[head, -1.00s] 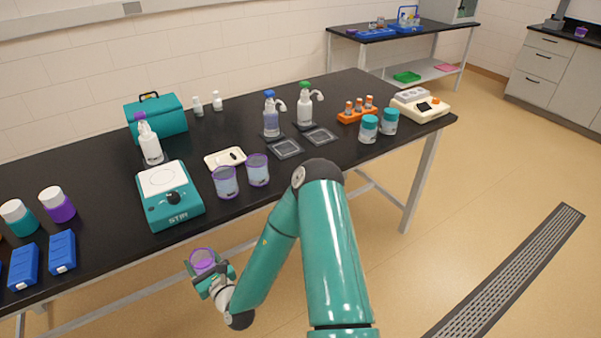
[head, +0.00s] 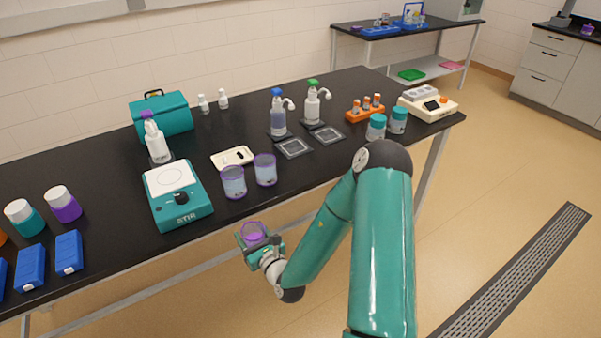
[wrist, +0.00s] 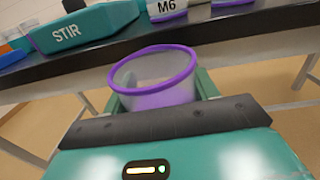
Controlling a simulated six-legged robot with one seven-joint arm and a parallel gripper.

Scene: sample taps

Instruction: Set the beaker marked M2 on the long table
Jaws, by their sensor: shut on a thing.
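My gripper (head: 255,241) is shut on a beaker (head: 253,232) with a purple rim and purple contents. The beaker is held roughly upright in front of the long table (head: 110,220) and below its top; no marking on it can be read. The beaker (wrist: 152,82) also shows in the wrist view between my fingers, with the black table edge behind it. Two similar purple-rimmed beakers, a left one (head: 233,184) and a right one (head: 265,170), stand near the front edge of the table. In the wrist view one beaker on the table (wrist: 167,8) reads M6.
A teal stirrer (head: 178,196) marked STIR stands left of the two beakers. Bare black tabletop lies right of the beakers.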

